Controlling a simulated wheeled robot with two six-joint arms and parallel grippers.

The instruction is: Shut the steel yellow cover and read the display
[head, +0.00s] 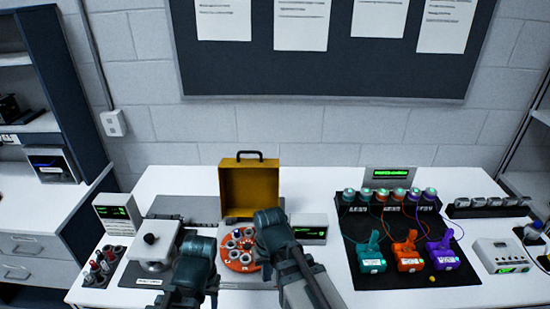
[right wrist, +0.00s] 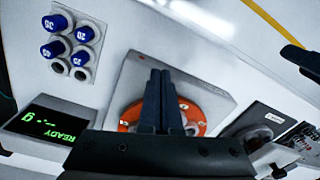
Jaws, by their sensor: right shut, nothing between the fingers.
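The yellow cover (head: 250,190) stands upright and open behind an orange round rotor (head: 232,262), with a black handle on its top edge. The rotor holds several small cylinders and sits in a grey base, also in the right wrist view (right wrist: 130,117). A small display box (head: 309,232) stands right of it; in the right wrist view its screen (right wrist: 48,130) reads READY with dashes and g, upside down. My right gripper (right wrist: 160,75) is shut and empty above the rotor. My left gripper (head: 185,285) is low at the left; its fingertips are hidden.
Several blue-capped vials (right wrist: 70,45) stand in a white holder beside the display. A white device with a black knob (head: 152,248) and another display (head: 118,212) are left. A black mat (head: 380,270) with coloured clamps lies right.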

